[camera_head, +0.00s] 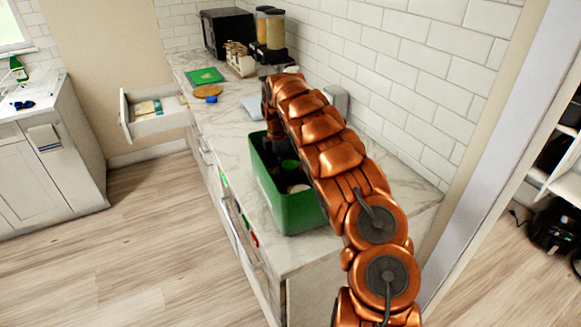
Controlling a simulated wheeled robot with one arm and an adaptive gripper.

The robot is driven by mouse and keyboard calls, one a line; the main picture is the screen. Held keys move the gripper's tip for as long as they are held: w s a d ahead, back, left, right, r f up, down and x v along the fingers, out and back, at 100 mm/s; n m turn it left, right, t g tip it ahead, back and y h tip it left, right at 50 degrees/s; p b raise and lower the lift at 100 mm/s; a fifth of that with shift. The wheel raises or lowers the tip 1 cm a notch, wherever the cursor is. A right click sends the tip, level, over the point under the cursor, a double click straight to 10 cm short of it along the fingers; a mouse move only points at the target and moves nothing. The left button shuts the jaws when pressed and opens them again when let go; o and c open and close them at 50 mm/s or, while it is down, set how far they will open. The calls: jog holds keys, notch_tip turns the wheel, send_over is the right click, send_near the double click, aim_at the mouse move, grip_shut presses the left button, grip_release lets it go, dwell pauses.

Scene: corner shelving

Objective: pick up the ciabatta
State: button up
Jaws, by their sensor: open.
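I cannot make out a ciabatta for certain. A green bin (297,212) stands on the marble counter and holds several items, among them a green one (290,164) and a pale one (298,188) that I cannot name. My copper arm reaches over the counter from the lower right and bends down at its far end. My gripper (282,148) points down at the far part of the bin, open. Its fingertips are small, dark and partly hidden, and I see nothing held in it. My arm covers the bin's right side.
Farther along the counter (229,134) are a green board (205,76), a round brown board (208,91), jars (240,62), a dispenser (271,35) and a black microwave (228,32). An open drawer (154,117) juts out at left. The wooden floor (150,220) is clear.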

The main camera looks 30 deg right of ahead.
jog(key=shift+f, duration=1.15)
jog(key=c, duration=0.8)
